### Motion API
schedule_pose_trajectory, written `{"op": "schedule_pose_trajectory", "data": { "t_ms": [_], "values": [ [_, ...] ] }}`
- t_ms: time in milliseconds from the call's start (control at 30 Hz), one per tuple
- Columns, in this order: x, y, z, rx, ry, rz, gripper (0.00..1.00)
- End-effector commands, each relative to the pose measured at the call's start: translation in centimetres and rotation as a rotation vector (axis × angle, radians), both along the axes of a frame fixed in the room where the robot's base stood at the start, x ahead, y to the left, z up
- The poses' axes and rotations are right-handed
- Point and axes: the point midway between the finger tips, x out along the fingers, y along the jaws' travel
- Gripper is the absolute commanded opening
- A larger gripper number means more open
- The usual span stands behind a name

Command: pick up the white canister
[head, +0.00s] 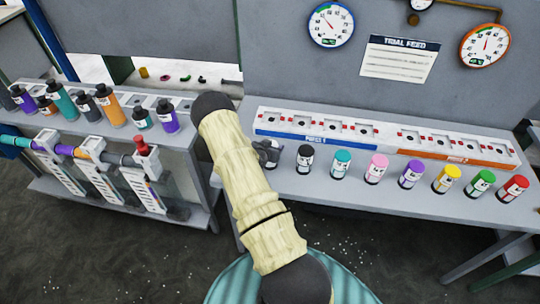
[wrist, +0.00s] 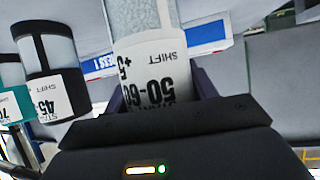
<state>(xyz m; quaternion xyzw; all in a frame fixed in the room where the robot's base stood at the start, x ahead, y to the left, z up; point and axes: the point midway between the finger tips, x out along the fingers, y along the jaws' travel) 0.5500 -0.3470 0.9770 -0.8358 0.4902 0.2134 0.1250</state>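The white canister (wrist: 160,60) is in the middle of the wrist view. It has a pale speckled body and a white label reading "50-60" and "SHIFT". My gripper (wrist: 163,92) has one finger on each side of it, close against the label. I cannot tell whether the fingers press on it or stand just clear.
A black canister (head: 305,158) stands close to the right, then a teal one (head: 341,163) and several coloured ones along the bench front. A slotted rack (head: 315,125) lies behind them. A left bench (head: 190,142) holds bottles. Wall gauges (head: 331,25) hang above.

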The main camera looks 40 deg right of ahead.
Motion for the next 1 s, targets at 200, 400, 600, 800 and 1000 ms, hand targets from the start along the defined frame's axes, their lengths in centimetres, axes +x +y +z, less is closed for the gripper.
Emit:
{"op": "schedule_pose_trajectory", "data": {
  "t_ms": [200,400,600,800,1000],
  "values": [
    [0.0,0.0,0.1,-0.001,-0.001,0.001,0.28],
    [0.1,0.0,0.2,0.000,-0.002,0.000,0.28],
    [0.1,0.0,1.5,-0.001,-0.003,0.000,0.28],
    [0.1,0.0,4.2,-0.001,-0.005,0.000,0.28],
    [0.1,0.0,7.4,-0.002,-0.006,0.001,0.28]
  ]
}}
